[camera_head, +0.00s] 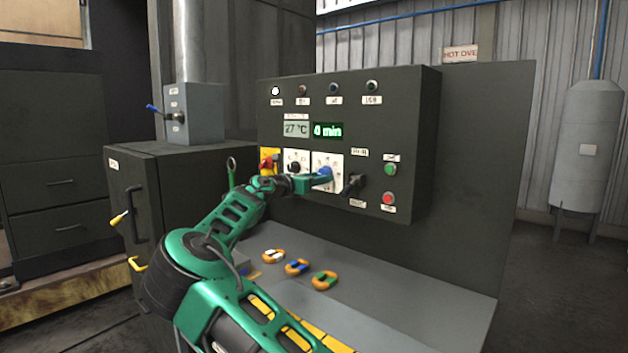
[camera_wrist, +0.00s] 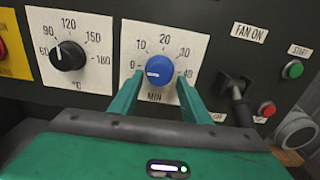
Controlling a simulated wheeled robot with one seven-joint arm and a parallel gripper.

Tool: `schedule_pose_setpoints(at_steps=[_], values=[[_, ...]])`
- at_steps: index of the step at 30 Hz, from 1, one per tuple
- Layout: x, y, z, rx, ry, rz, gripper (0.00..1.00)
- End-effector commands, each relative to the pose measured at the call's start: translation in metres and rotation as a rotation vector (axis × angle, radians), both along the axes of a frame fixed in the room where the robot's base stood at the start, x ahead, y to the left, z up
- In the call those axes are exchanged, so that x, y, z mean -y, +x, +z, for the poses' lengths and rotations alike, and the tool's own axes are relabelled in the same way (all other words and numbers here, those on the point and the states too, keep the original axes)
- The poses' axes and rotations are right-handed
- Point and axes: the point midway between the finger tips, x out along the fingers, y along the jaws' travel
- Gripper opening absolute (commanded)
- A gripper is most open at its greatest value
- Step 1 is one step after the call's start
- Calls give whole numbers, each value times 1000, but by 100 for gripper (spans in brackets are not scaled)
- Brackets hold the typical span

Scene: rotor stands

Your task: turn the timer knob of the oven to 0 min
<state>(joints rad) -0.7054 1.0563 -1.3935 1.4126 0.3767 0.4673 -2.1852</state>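The timer knob (camera_wrist: 160,69) is a round blue knob on a white MIN dial plate (camera_wrist: 165,45), and it also shows in the head view (camera_head: 324,171). Its white pointer mark faces left, near the 0 end of the scale. The green display (camera_head: 328,131) above reads minutes, but its digit is too small to read surely, perhaps 0 or 4. My gripper (camera_wrist: 158,80) has its two green fingers apart, one on each side of the knob and slightly below it. Gaps show between the fingers and the knob, so the gripper is open and holds nothing.
A black temperature knob (camera_wrist: 68,56) is left of the timer dial. A black FAN ON lever (camera_wrist: 236,88) sticks out close to the right finger. Green (camera_head: 390,169) and red (camera_head: 387,198) buttons are farther right. Several coloured tags lie on the grey ledge (camera_head: 400,290) below.

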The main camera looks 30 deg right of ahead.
Motion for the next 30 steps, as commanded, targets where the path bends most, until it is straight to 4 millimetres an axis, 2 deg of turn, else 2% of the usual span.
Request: schedule_pose_setpoints(at_steps=[9, 13, 17, 24, 30], values=[[-1, 1, 6, 9, -7, 4, 51], [-9, -1, 6, 10, -8, 5, 51], [-27, -8, 6, 10, -7, 5, 51], [-70, -23, 5, 8, -7, 5, 51], [-94, -33, 4, 6, -5, 3, 51]])
